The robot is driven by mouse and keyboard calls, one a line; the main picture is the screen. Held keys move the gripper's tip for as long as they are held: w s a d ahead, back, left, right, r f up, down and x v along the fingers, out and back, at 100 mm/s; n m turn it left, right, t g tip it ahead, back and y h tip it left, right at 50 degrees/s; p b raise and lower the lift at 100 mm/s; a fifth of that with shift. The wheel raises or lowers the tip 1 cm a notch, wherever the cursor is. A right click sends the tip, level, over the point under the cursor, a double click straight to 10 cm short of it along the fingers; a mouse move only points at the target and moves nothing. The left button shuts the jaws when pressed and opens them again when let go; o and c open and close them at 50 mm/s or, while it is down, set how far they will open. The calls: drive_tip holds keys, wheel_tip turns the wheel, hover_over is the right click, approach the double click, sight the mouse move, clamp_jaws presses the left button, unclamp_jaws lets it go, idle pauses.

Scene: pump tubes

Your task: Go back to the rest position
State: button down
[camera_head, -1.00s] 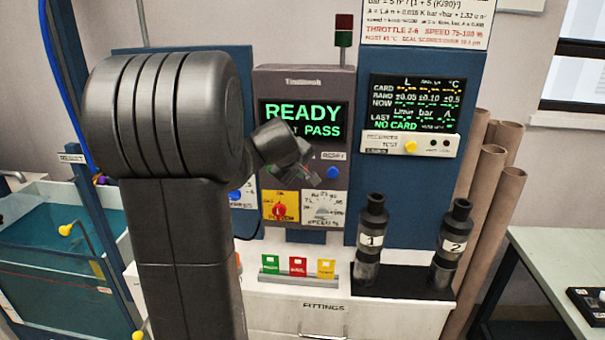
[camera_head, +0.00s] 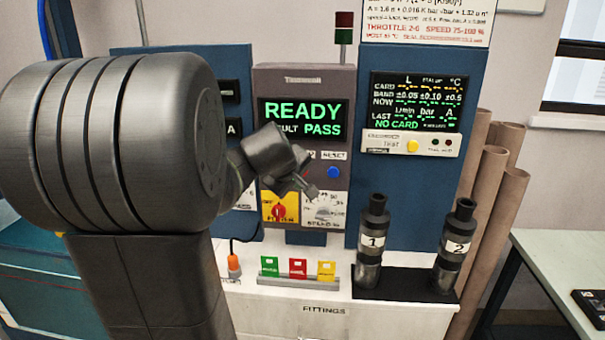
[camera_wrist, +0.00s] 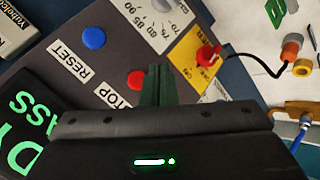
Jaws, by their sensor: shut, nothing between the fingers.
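My gripper (camera_head: 305,187) is in front of the control panel (camera_head: 304,82), at the height of its buttons, and looks apart from it. In the wrist view the gripper's fingers (camera_wrist: 160,84) are together with nothing between them, over the panel by the red stop button (camera_wrist: 138,80). The blue reset button (camera_head: 333,172) is just right of the gripper; it also shows in the wrist view (camera_wrist: 93,38). The red rotary switch on its yellow plate (camera_wrist: 208,55) is to the right in the wrist view. The panel's screen (camera_head: 303,120) reads READY and PASS.
Two dark tubes marked 1 (camera_head: 372,243) and 2 (camera_head: 456,247) stand on a black base at the right. Green, red and yellow cards (camera_head: 298,268) stand in a rack on the white cabinet (camera_head: 330,322). A water tank (camera_head: 30,285) is at the left, partly hidden by my arm.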

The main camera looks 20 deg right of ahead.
idle(0.3)
drive_tip(key=shift+w+d+p, duration=0.4)
drive_tip(key=shift+w+d, duration=0.2)
drive_tip(key=shift+w, duration=0.35)
drive_tip(key=shift+w+d+p, duration=0.4)
drive_tip(key=shift+w+d, duration=0.2)
drive_tip(key=shift+w, duration=0.35)
drive_tip(key=shift+a+r, duration=0.1)
